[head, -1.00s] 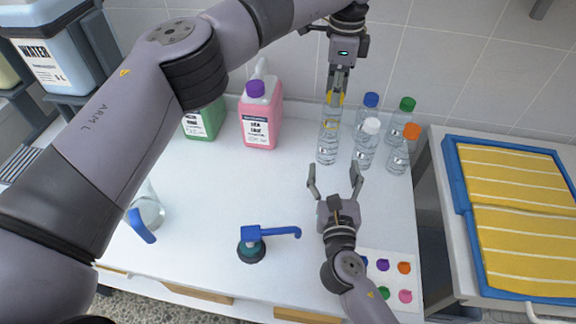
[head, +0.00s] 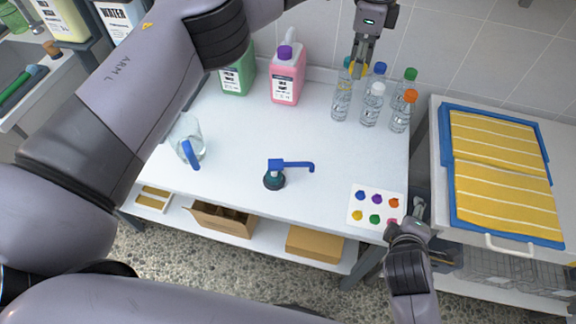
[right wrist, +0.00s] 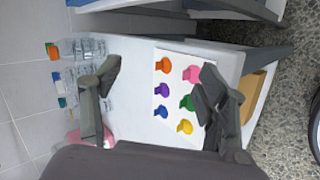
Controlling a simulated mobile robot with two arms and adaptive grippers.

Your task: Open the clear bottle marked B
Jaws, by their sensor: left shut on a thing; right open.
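Several clear bottles with coloured caps stand in a group at the back right of the white table; no letter B can be read on them. The leftmost clear bottle (head: 341,103) has a teal top. My left gripper (head: 359,72) comes down from above and is shut at the top of this bottle, which stands upright on the table. Its fingers partly hide the cap. My right gripper (head: 416,212) is open and empty near the table's front right corner. In the right wrist view its fingers (right wrist: 158,100) are spread, with the caps card beyond.
A white card (head: 369,218) with several coloured caps lies at the front right. A blue-handled pump (head: 274,178), a clear jug (head: 190,143), a pink bottle (head: 287,82) and a green bottle (head: 238,77) also stand on the table. A blue tray (head: 449,190) with yellow towels is right.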

